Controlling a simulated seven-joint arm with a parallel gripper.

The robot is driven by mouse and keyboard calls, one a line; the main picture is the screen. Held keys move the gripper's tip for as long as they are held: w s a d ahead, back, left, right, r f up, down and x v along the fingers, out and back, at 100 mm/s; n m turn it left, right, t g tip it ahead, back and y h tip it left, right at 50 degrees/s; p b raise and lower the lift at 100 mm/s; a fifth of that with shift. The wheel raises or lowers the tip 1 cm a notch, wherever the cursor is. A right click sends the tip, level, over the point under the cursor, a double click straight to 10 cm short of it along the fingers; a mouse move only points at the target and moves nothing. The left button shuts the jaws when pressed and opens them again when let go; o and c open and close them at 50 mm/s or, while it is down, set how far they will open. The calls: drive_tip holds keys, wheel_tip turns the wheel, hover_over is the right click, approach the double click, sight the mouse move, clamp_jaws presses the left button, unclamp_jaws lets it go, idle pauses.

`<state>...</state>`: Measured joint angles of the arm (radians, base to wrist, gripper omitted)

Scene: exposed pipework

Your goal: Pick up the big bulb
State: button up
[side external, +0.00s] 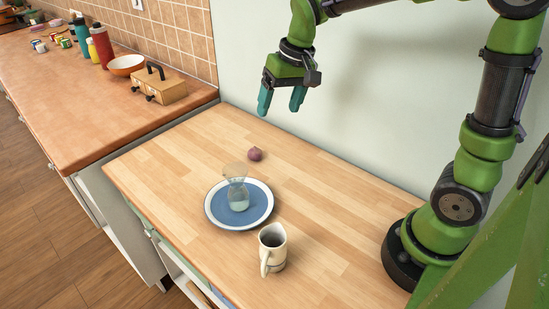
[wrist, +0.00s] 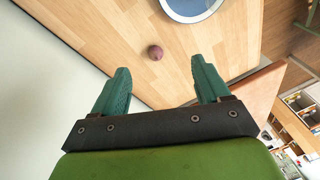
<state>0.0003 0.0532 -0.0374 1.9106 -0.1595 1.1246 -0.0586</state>
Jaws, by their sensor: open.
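The big bulb appears to be the round purple onion (side external: 255,154) lying on the light wooden counter, behind and right of the blue plate. In the wrist view the onion (wrist: 155,52) shows beyond my fingertips, between them in the picture. My gripper (side external: 281,108) is open and empty, high above the counter toward the wall, with its teal fingers pointing down. In the wrist view my gripper (wrist: 160,66) shows both fingers spread apart with nothing between them. The onion is fully visible in the side view and apart from other things.
A blue plate with a white rim (side external: 216,216) holds a clear glass vessel (side external: 238,190). A cream jug (side external: 272,249) stands in front. A wooden box (side external: 160,88), an orange bowl (side external: 126,65) and bottles stand on the left counter. The counter around the onion is clear.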

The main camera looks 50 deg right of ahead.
sight(254, 148)
drive_tip(key=w+d+f+g+h, duration=0.1)
drive_tip(key=w+f, duration=0.1)
drive_tip(key=w, duration=0.4)
drive_tip(key=w+d+f+g, duration=0.2)
drive_tip(key=w, duration=0.3)
drive_tip(key=shift+t, duration=0.3)
drive_tip(key=f, duration=1.6)
drive_tip(key=shift+w+a+f, duration=0.1)
drive_tip(key=shift+a+f, duration=0.1)
drive_tip(key=shift+a, duration=0.1)
drive_tip(key=c, duration=1.1)
drive_tip(key=shift+r, duration=0.15)
